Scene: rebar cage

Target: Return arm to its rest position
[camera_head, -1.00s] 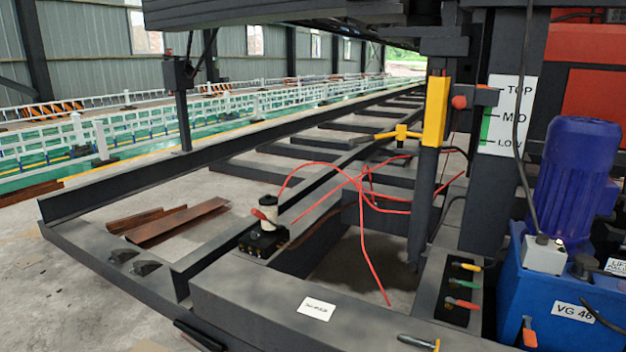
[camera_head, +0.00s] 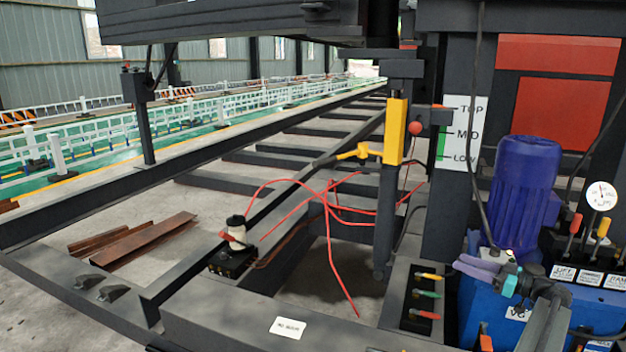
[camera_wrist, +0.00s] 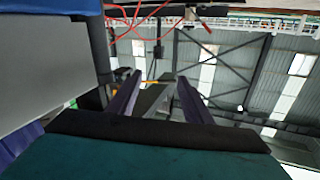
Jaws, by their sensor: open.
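My gripper (camera_head: 461,264) shows at the lower right in the head view, with purple-grey fingers and a teal part behind them. It points left, in front of the blue motor and the blue tank in the picture. In the wrist view my gripper (camera_wrist: 160,76) has its two fingers spread apart, with nothing between them. My arm comes in from the bottom edge of the head view. Whether the gripper touches the tank cannot be told.
A blue motor (camera_head: 524,195) stands on a blue tank (camera_head: 480,318), close to my gripper. Levers (camera_head: 573,238) and a round gauge (camera_head: 601,196) are to the right. A yellow post (camera_head: 395,130), red hoses (camera_head: 328,225) and a dark steel frame (camera_head: 225,340) lie left.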

